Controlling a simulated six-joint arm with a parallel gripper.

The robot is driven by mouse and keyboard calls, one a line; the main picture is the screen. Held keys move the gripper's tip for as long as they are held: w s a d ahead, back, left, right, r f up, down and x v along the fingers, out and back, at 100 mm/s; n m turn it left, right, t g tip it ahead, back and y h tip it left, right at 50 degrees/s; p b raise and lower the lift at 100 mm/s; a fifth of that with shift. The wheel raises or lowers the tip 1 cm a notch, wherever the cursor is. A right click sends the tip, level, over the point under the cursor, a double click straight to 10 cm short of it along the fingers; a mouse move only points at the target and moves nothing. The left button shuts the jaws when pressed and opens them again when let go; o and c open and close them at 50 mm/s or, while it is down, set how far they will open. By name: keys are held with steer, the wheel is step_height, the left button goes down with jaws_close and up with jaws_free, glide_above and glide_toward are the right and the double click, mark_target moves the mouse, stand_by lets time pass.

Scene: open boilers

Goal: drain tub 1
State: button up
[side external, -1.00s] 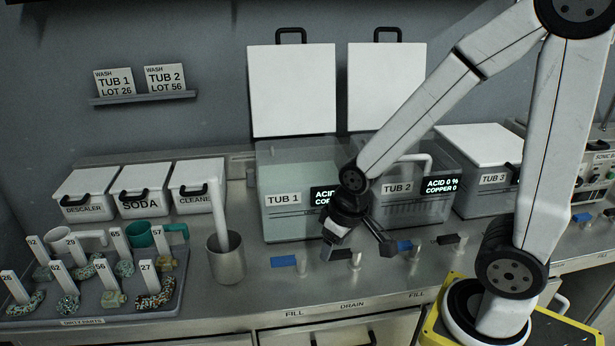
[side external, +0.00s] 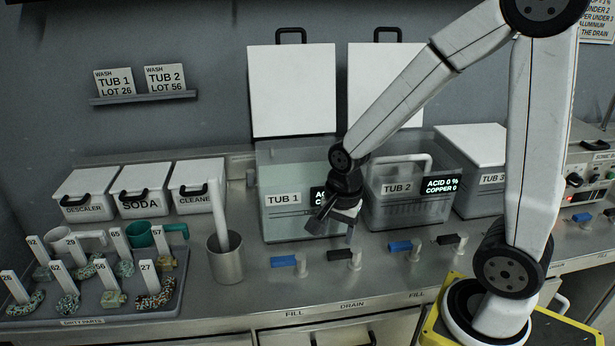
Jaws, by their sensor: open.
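Tub 1 (side external: 284,223) is a clear-walled tub with its white lid (side external: 291,90) raised behind it. Its label reads TUB 1, and its dark display (side external: 317,196) is mostly hidden behind my gripper. In front of it on the counter are a blue-handled valve (side external: 284,261), over the FILL marking, and a black-handled valve (side external: 341,255), over the DRAIN marking. The black handle points left from its post. My gripper (side external: 337,229) is open and empty, pointing down above and behind the black handle, apart from it, near the tub's front right corner.
Tub 2 (side external: 397,210) stands open to the right, with its own blue (side external: 400,246) and black (side external: 450,239) valves. Tub 3 (side external: 480,208) is lidded. A metal beaker (side external: 226,262) and a parts tray (side external: 90,308) are at left. The counter front is clear.

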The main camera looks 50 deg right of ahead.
mark_target(338, 252)
steer(key=m, duration=0.2)
steer(key=d+m, duration=0.1)
steer(key=m, duration=0.3)
steer(key=shift+w+d+g, duration=0.2)
steer(key=shift+d+g, duration=0.05)
steer(key=shift+g, duration=0.05)
steer(key=m, duration=0.2)
steer(key=d+m, duration=0.1)
steer(key=m, duration=0.2)
steer(key=shift+w+r, duration=0.15)
steer(key=shift+f, duration=3.9)
jaws_close()
